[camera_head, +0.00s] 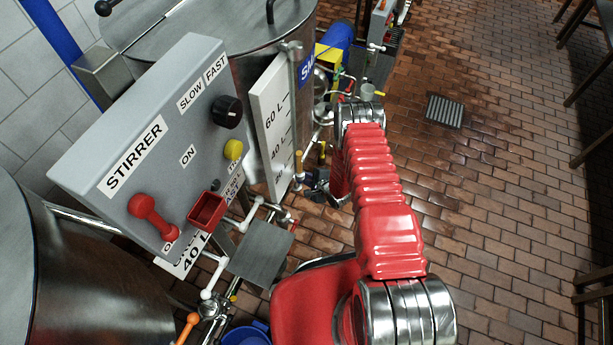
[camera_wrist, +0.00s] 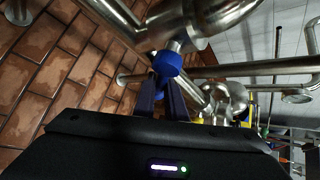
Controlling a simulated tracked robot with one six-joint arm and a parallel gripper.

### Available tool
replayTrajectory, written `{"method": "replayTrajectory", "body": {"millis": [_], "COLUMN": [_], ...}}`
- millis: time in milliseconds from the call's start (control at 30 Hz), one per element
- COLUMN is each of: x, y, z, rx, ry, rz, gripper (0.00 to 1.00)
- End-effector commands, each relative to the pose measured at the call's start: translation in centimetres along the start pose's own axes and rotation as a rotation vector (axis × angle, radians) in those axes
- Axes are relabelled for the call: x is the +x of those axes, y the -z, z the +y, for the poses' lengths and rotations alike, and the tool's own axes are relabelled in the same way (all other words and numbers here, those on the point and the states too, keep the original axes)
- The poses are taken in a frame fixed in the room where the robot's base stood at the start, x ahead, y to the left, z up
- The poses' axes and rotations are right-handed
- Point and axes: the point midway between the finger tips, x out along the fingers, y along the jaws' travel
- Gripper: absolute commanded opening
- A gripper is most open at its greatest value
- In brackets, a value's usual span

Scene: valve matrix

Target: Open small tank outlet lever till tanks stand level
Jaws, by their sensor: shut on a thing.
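The small tank (camera_head: 262,40) is a steel vessel with a blue label, partly cut off, beginning "SM" (camera_head: 306,68). A white level board (camera_head: 272,122) marked 60 L and 40 L stands in front of it; I cannot read a liquid level there. In the wrist view a blue lever end (camera_wrist: 168,62) sits at the tips of my gripper (camera_wrist: 162,84), below a steel pipe fitting. The dark fingers are shut on it. In the head view my gripper (camera_head: 316,186) is small and dark, low beside the small tank, partly hidden by my red arm.
A grey stirrer panel (camera_head: 150,130) with a red lever, black knob and yellow button stands at left. Steel pipes (camera_wrist: 250,70) run close around the gripper. An orange-handled valve (camera_head: 187,326) is at the bottom. Open brick floor (camera_head: 490,200) with a drain lies right.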

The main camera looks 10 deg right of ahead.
Motion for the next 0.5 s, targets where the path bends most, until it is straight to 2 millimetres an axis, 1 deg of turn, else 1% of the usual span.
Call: {"method": "replayTrajectory", "body": {"millis": [33, 400, 433, 500], "x": [0.01, 0.01, 0.01, 0.01], "y": [0.19, 0.19, 0.19, 0.19], "z": [0.42, 0.56, 0.57, 0.53], "rx": [0.004, 0.008, 0.008, 0.008], "ry": [-0.011, -0.017, -0.017, -0.016], "rz": [0.005, 0.004, 0.004, 0.004], "gripper": [0.00, 0.00, 0.12, 0.17]}}
